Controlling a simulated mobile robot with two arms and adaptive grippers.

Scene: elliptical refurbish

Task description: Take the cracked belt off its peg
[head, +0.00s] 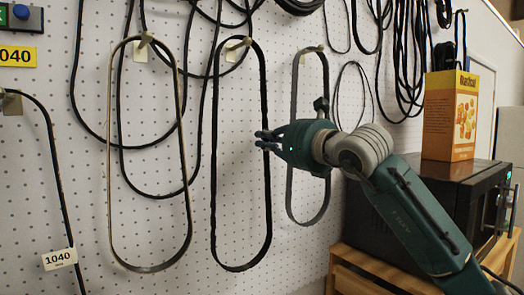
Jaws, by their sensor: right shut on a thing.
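Three narrow loop belts hang from pegs on a white pegboard: a tan-edged one (187,170), a black one (214,160) in the middle and a grey one (293,130) on the right. My right gripper (266,140) is shut on the right-hand run of the black belt, at about mid-height. The black belt still hangs over its peg (240,42), its loop long and upright. My gripper and arm cover part of the grey belt. My left gripper is not in view.
A tagged belt (52,150) hangs at the far left with a 1040 label (59,259). Larger dark belts hang behind and at upper right. A dark microwave-like box (440,195) carrying an orange carton (451,115) stands on a wooden stand (350,270) at right.

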